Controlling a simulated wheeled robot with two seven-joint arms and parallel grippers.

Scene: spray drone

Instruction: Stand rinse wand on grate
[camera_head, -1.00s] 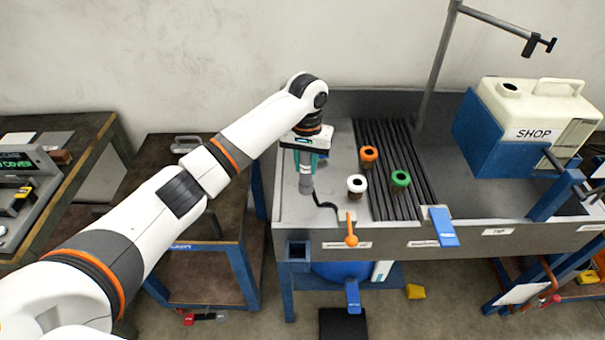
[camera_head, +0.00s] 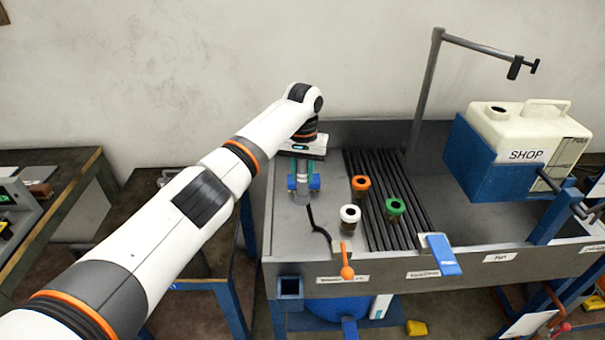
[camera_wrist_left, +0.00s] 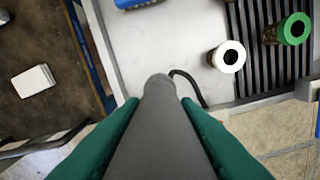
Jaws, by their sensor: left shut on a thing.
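My left gripper (camera_head: 302,185) is shut on the grey rinse wand (camera_head: 303,197), over the bare metal left of the grate. In the left wrist view the grey wand (camera_wrist_left: 160,125) runs between the two teal fingers, its narrow end pointing away. A black hose (camera_head: 318,222) lies near its lower end; I cannot tell whether the wand touches the metal. The grate (camera_head: 380,225) of dark bars is to the right and empty of the wand. My right gripper is not in view.
An orange-rimmed cup (camera_head: 360,187) and a green-rimmed cup (camera_head: 395,208) stand at the grate; a white-rimmed cup (camera_head: 349,217) stands left of it. Blue pieces show beside my fingers. A blue lever (camera_head: 440,255) is at the front edge; a SHOP jug (camera_head: 530,130) stands right.

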